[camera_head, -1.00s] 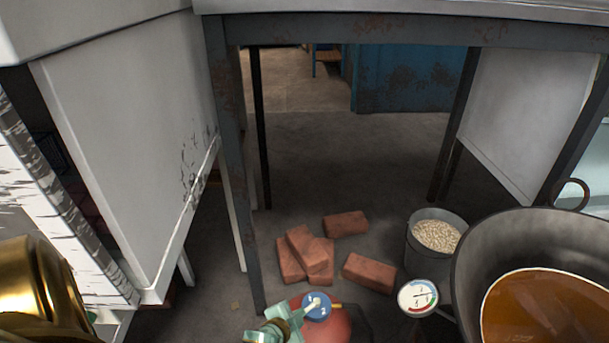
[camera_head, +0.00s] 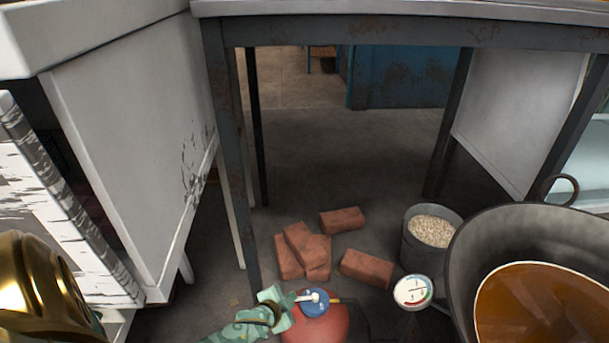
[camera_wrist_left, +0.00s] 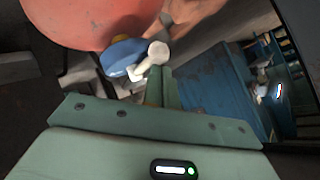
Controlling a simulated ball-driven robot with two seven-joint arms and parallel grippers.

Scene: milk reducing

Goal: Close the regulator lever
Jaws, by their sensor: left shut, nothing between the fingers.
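The blue regulator (camera_head: 313,304) sits on top of a red gas cylinder (camera_head: 318,328) at the bottom centre of the head view. Its white lever (camera_head: 306,298) points left, towards my left gripper (camera_head: 272,302), which is green, shut and empty. In the left wrist view the regulator (camera_wrist_left: 122,56) is at the upper left against the red cylinder (camera_wrist_left: 85,22). The white lever (camera_wrist_left: 152,58) is just beyond the fingertips there; whether they touch it I cannot tell. My right gripper is not in view.
A dial gauge (camera_head: 413,291) and a large dark pot (camera_head: 490,240) of brown liquid stand to the right. Several bricks (camera_head: 366,268) and a bucket (camera_head: 412,252) of pale pellets are behind. A table leg (camera_head: 234,180) rises just behind my left gripper.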

